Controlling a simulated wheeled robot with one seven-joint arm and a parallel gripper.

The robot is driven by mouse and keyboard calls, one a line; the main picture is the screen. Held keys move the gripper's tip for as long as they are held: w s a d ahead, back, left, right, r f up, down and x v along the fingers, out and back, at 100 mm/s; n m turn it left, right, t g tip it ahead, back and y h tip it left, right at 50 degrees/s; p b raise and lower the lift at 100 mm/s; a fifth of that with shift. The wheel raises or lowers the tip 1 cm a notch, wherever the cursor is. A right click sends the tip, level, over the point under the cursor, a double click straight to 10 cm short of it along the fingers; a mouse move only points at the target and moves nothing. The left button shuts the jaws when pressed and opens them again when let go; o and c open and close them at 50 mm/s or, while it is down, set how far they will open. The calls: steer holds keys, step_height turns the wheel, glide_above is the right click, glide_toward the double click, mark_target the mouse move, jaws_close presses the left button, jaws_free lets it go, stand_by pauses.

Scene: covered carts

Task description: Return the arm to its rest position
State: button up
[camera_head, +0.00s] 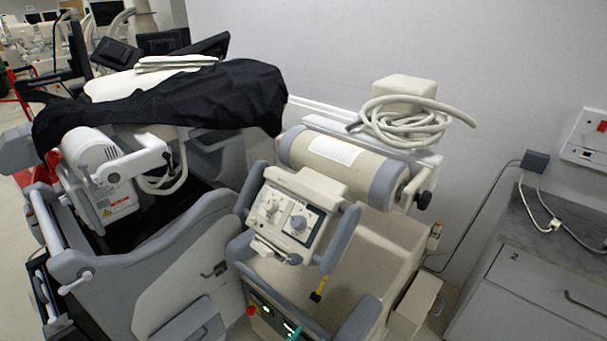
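My gripper is not in view, and no part of my arm can be made out in the head view. A grey and white medical cart (190,265) stands at the left with a black cloth (190,103) draped over its top. A beige machine (385,240) with a knobbed control panel (290,216) stands beside it, in the middle of the view.
A coiled pale cable (405,122) lies on the beige machine, near the grey wall (420,45). A grey cabinet (535,285) stands at the right with a plug adapter (535,161) above it. Other equipment fills the far left. A strip of floor shows at the left edge.

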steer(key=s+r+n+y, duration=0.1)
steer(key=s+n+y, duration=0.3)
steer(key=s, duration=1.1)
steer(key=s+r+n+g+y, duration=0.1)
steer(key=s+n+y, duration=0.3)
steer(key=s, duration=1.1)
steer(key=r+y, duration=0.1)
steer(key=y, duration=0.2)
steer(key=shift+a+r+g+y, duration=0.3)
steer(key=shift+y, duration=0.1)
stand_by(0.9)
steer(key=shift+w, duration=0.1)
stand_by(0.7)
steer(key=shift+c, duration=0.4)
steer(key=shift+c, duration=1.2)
